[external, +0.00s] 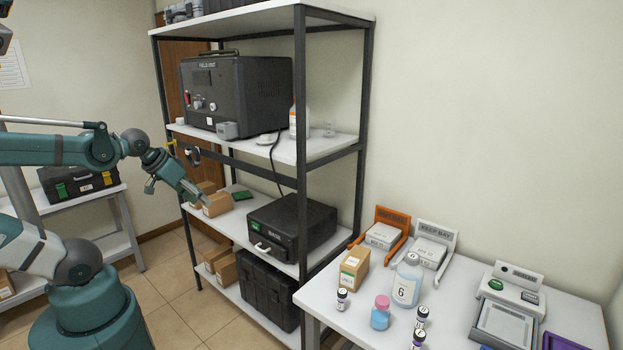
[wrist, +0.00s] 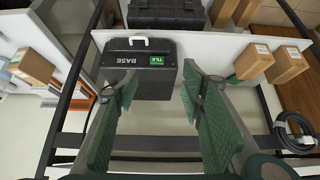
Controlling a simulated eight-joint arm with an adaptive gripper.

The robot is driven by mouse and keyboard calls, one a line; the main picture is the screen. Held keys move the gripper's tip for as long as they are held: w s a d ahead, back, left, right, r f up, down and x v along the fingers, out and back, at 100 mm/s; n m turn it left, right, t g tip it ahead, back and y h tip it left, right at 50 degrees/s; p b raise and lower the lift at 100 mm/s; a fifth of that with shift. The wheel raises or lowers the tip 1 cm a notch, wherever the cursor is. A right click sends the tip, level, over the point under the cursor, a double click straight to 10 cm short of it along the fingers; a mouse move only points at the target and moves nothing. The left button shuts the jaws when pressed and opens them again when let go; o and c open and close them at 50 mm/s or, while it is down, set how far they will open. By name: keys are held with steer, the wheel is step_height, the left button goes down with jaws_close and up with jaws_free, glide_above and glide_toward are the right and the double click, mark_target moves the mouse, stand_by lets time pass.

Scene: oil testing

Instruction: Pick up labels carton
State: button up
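Several small brown cartons are in view, and I cannot read which one is the labels carton. One carton with a white and green label (external: 354,269) stands on the right table; a carton at the left of the wrist view (wrist: 32,66) may be the same one. Two cartons (external: 216,204) sit on the middle shelf; in the wrist view they appear at the right, one nearer the case (wrist: 254,62) and one beside it (wrist: 287,65). My gripper (external: 178,195) is by the shelf's left end; in the wrist view (wrist: 159,84) its green fingers are spread and empty.
A black case marked BASE (external: 291,226) sits right of the shelf cartons. Shelf posts (external: 190,236) and the upper shelf (external: 318,146) bound the space. Coiled black cable (wrist: 294,132) hangs at the right of the wrist view. Bottles (external: 406,281) crowd the table carton.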

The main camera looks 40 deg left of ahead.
steer(key=shift+o, duration=0.5)
steer(key=o, duration=1.7)
steer(key=shift+r, duration=0.1)
